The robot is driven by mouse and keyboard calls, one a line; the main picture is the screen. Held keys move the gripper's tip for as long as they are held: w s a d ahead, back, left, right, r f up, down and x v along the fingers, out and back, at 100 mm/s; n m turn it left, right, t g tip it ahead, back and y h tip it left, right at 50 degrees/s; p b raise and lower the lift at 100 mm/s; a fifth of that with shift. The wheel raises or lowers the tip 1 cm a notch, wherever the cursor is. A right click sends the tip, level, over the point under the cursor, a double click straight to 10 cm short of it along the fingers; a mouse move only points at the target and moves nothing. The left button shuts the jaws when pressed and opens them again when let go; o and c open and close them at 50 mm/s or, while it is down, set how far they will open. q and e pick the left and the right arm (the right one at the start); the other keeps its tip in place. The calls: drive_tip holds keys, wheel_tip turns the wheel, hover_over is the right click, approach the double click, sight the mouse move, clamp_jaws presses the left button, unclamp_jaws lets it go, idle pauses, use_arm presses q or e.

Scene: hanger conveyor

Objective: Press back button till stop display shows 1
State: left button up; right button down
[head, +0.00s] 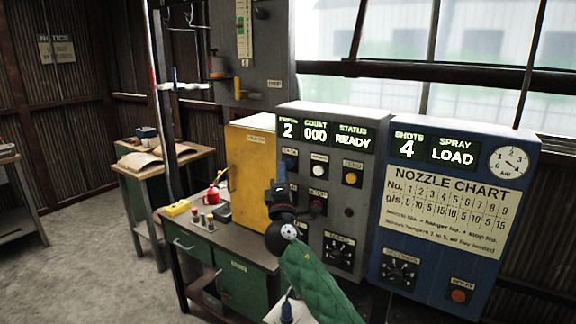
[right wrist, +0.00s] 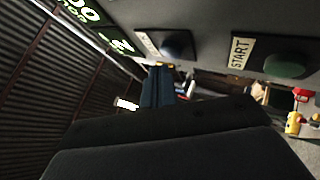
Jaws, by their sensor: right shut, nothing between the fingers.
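The grey control panel (head: 368,120) stands ahead, with a stop display (head: 288,129) at its upper left that reads 2. Beside it the count reads 000 and the status READY. My right gripper (head: 281,175) is shut and empty in front of the panel's left column of buttons, partly hiding them. In the right wrist view its fingers (right wrist: 157,86) point at the panel close to a dark round button (right wrist: 178,44) whose label is hard to read. A green START button (right wrist: 285,66) is beside it. I cannot tell whether the fingertips touch the dark button. My left gripper is out of view.
A white button (head: 320,170), a yellow button (head: 351,179) and a red button (head: 316,207) are close by on the panel. A blue panel (head: 520,160) with a nozzle chart stands to the right. A green bench (head: 195,246) and yellow cabinet (head: 248,170) are left.

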drive_tip(key=shift+w+d+b, duration=0.25)
drive_tip(key=shift+w+b, duration=0.05)
drive_tip(key=shift+w, duration=0.05)
